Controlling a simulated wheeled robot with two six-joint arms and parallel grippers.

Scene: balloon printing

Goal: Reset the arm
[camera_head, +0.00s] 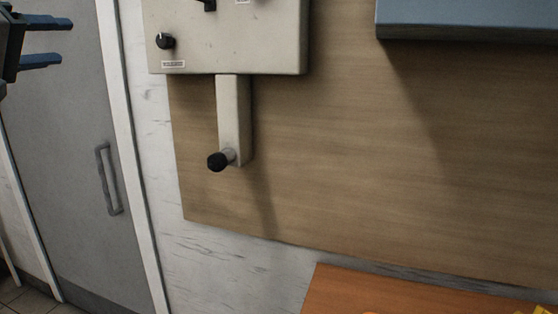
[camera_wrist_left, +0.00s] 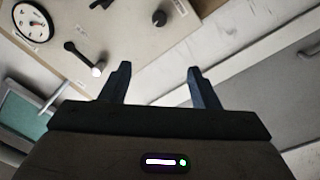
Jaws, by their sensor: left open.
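My left gripper (camera_head: 45,43) is at the upper left edge of the head view, in front of the grey door. Its two dark blue fingers are apart, with nothing between them. In the left wrist view the open fingers (camera_wrist_left: 157,85) point toward the wall and a beige control panel (camera_wrist_left: 75,35). The panel also hangs at the top of the head view (camera_head: 235,45), to the right of the gripper and apart from it. My right gripper is in neither view.
A wooden board (camera_head: 370,160) backs the panel. A black knob (camera_head: 165,41) and a black-tipped handle (camera_head: 218,161) stick out. A blue-grey box (camera_head: 470,20) is at upper right, an orange-brown surface (camera_head: 400,292) at lower right. The grey door (camera_head: 75,180) has a handle (camera_head: 108,180).

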